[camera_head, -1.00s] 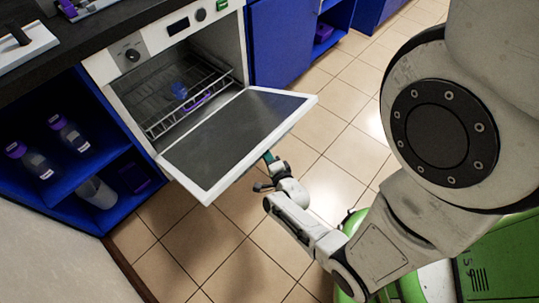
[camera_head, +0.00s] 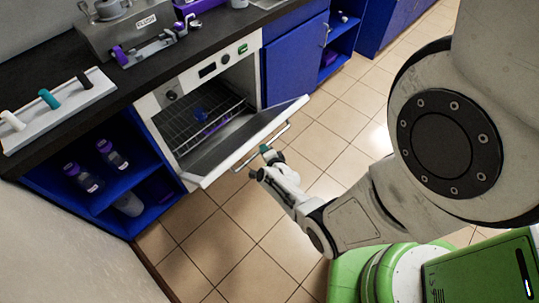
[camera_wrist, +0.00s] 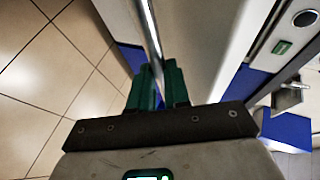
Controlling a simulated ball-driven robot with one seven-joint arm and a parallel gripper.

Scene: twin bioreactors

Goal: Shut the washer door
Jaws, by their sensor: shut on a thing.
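The washer (camera_head: 228,64) is a white built-in unit under the counter, with a knob and a display on its front. Its door (camera_head: 222,150) hangs from the lower edge and stands partly open, tilted up, with its dark inner face showing. A bar handle (camera_head: 279,135) runs along the door's outer face. My gripper (camera_head: 267,153) is at the outer side of the door. In the wrist view the green fingers of my gripper (camera_wrist: 158,88) are shut on the handle bar (camera_wrist: 151,38), beside the white door face (camera_wrist: 195,38).
An open blue shelf (camera_head: 62,191) with bottles is on the left, a closed blue cabinet (camera_head: 296,60) on the right. The tiled floor (camera_head: 345,105) ahead is clear.

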